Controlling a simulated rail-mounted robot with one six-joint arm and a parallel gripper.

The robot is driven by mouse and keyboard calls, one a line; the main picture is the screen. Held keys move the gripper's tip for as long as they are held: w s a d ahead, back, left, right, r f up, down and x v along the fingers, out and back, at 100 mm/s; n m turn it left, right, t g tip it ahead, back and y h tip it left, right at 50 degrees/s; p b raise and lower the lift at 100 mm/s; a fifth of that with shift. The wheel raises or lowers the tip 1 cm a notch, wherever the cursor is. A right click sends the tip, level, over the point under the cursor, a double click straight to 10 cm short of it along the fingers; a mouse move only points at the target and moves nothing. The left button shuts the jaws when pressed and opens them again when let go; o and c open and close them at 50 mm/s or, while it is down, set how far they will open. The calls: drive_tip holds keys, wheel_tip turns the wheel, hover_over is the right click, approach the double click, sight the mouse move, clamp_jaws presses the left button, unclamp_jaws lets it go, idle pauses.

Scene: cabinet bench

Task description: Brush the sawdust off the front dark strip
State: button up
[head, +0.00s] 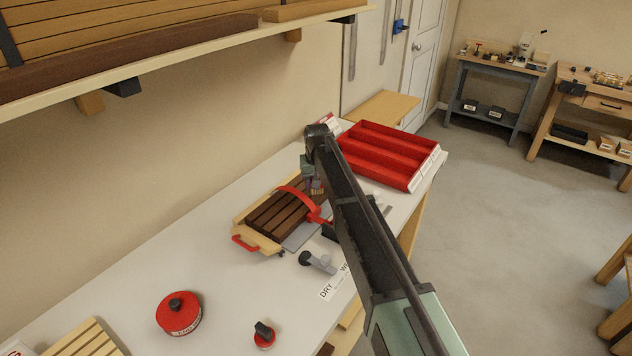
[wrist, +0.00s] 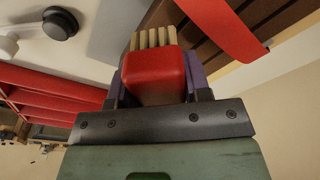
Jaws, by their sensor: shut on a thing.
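Several dark brown strips (head: 277,213) lie side by side on a pale wooden board with a red handle (head: 245,243). A red arched band (head: 297,194) crosses over them. My gripper (head: 313,184) is at the far right end of the strips, partly hidden by my arm. In the wrist view, its purple fingers are shut on a red brush (wrist: 155,78) with pale bristles (wrist: 153,37). The bristles point toward the dark strips (wrist: 205,35), beside the red band (wrist: 228,28). I cannot tell whether they touch. Sawdust is too small to make out.
A red compartment tray (head: 388,153) stands behind the strips to the right. A grey-black knobbed tool (head: 318,262), a label reading DRY (head: 327,291), a red round tin (head: 179,314) and a small red knobbed item (head: 264,335) are on the bench. A shelf (head: 200,45) hangs above the left side.

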drive_tip(key=shift+r+p, duration=0.5)
drive_tip(key=shift+r, duration=0.55)
wheel_tip(320, 180, up, 3)
drive_tip(key=p, duration=0.3)
drive_tip(key=shift+r, duration=0.15)
